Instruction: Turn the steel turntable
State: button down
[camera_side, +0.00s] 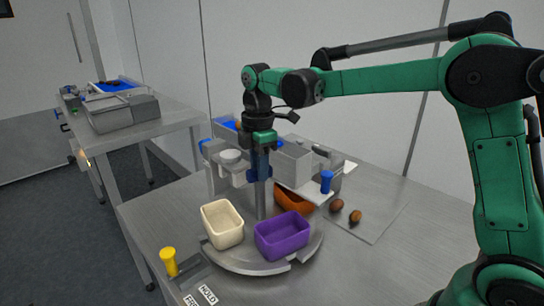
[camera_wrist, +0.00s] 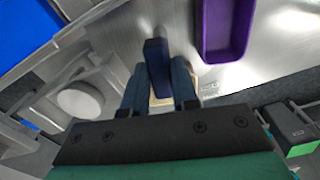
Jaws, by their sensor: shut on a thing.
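The steel turntable (camera_side: 243,266) is a round disc on the bench. It carries a cream bin (camera_side: 223,222), a purple bin (camera_side: 282,235) and, at the back right, a partly hidden orange bin (camera_side: 293,200). A grey post (camera_side: 265,200) rises from its middle. My gripper (camera_side: 262,170) points down over this post. In the wrist view, its fingers (camera_wrist: 158,82) are on either side of a dark blue upright piece (camera_wrist: 156,55), shut on it. This looks like the turntable's handle, but its join to the post is hidden. The purple bin also shows there (camera_wrist: 226,25).
A yellow-topped peg (camera_side: 169,261) and a lettered plate (camera_side: 205,294) are at the front left. A blue-topped peg (camera_side: 326,181) stands right of the turntable. Two brown dates (camera_side: 346,211) lie on the right. Grey machinery (camera_side: 293,160) stands close behind my gripper.

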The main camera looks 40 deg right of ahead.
jog(key=shift+n, duration=1.4)
jog(key=c, duration=0.7)
grip_release()
jog(key=shift+r, duration=2.8)
